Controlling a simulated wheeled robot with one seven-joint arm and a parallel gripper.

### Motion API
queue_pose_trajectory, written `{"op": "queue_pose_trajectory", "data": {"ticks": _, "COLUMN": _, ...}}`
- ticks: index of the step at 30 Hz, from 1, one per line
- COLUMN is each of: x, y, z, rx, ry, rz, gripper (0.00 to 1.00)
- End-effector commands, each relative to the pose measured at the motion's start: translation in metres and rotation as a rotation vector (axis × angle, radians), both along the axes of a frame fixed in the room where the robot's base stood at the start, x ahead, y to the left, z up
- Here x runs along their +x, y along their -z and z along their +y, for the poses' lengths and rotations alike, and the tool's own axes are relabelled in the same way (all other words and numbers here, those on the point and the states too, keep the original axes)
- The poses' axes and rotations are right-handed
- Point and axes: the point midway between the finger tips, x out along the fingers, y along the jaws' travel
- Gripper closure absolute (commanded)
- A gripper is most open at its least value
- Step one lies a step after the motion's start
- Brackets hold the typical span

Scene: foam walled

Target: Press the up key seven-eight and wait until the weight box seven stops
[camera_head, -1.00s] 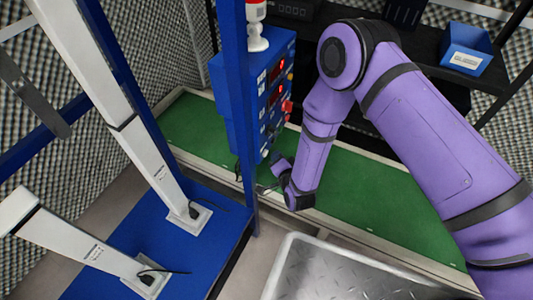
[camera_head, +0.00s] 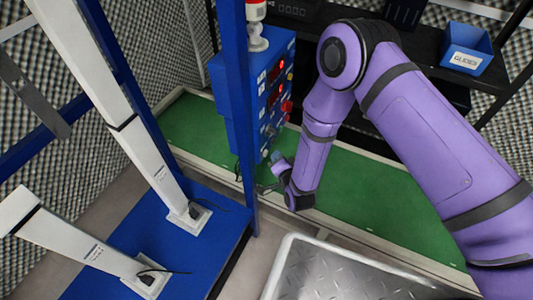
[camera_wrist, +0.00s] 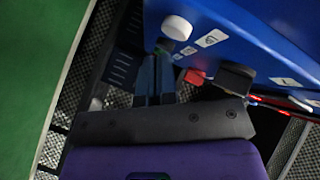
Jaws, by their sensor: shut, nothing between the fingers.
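A blue control box (camera_head: 238,100) with red lit displays, labels and several buttons stands at the centre of the head view. Its face also shows in the wrist view (camera_wrist: 265,35), with a white round button (camera_wrist: 177,27), a red switch (camera_wrist: 195,77) and a black knob (camera_wrist: 235,77). My gripper (camera_wrist: 153,80) is shut and empty, its fingertips just below the white button in the picture; I cannot tell whether they touch anything. In the head view my gripper (camera_head: 265,187) is beside the box's lower end. I cannot read which key is seven-eight or identify weight box seven.
A blue post (camera_head: 236,110) stands close beside the control box. White columns (camera_head: 150,165) stand on a blue base (camera_head: 205,240) at left. A green conveyor belt (camera_head: 375,205) runs behind my arm. A metal plate (camera_head: 335,275) lies in front. A blue bin (camera_head: 467,48) sits at upper right.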

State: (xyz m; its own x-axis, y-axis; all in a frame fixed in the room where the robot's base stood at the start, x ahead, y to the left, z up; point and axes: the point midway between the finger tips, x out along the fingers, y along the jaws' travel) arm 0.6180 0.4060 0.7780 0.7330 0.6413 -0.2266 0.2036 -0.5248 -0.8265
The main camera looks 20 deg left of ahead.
Motion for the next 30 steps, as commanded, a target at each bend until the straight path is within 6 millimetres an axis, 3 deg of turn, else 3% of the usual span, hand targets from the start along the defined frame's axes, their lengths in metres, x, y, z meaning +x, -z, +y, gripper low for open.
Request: {"op": "queue_pose_trajectory", "data": {"ticks": 30, "x": 0.0005, "y": -0.0002, "z": 0.0085, "rx": 0.000, "ry": 0.000, "rz": 0.000, "gripper": 1.00}}
